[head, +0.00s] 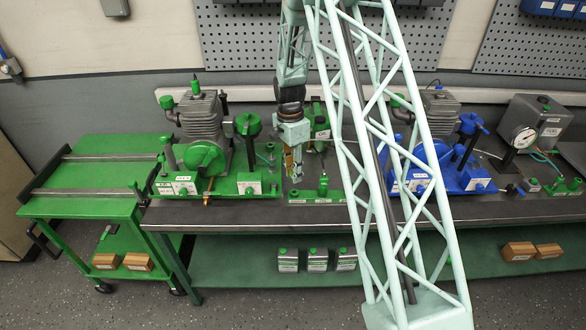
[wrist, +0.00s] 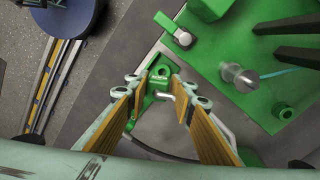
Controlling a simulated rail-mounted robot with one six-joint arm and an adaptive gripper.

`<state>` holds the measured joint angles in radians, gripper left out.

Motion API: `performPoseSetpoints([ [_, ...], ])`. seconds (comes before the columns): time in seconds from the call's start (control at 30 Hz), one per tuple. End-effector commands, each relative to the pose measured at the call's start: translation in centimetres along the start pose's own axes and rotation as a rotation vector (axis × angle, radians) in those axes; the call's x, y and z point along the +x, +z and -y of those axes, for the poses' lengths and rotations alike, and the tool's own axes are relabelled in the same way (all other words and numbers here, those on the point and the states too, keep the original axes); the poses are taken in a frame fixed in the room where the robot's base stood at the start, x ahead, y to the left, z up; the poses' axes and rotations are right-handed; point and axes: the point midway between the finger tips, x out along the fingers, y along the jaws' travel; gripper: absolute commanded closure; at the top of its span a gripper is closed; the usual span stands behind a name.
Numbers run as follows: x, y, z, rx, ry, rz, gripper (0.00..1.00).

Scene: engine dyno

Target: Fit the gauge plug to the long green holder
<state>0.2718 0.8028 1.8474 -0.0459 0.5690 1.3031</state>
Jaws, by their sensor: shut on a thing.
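In the head view my gripper (head: 292,172) points down above the bench, between the green engine stand and a long green base. In the wrist view its two fingers with orange-brown pads (wrist: 158,92) close around a small piece. I see a green part with a round hole and pale lettering (wrist: 158,84) between the fingertips, and a short bent silver pin (wrist: 166,97). I cannot tell which of these is the gauge plug. The long green base (head: 316,199), possibly the holder, lies at the bench's front edge with a small green upright on it, right of my gripper.
The green engine stand (head: 222,188) is close on the left and also shows in the wrist view (wrist: 258,92). A blue engine stand (head: 450,178) and a grey box with a round gauge (head: 524,138) stand to the right. A green cart (head: 85,207) is at far left.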

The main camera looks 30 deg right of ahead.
Motion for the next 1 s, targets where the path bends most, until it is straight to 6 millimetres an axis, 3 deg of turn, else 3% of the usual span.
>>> performPoseSetpoints([
  [0.57, 0.4, 0.0, 0.0, -0.001, 0.001, 0.000, 0.88],
  [1.0, 2.8, 0.0, 0.1, -0.001, 0.002, 0.000, 0.88],
])
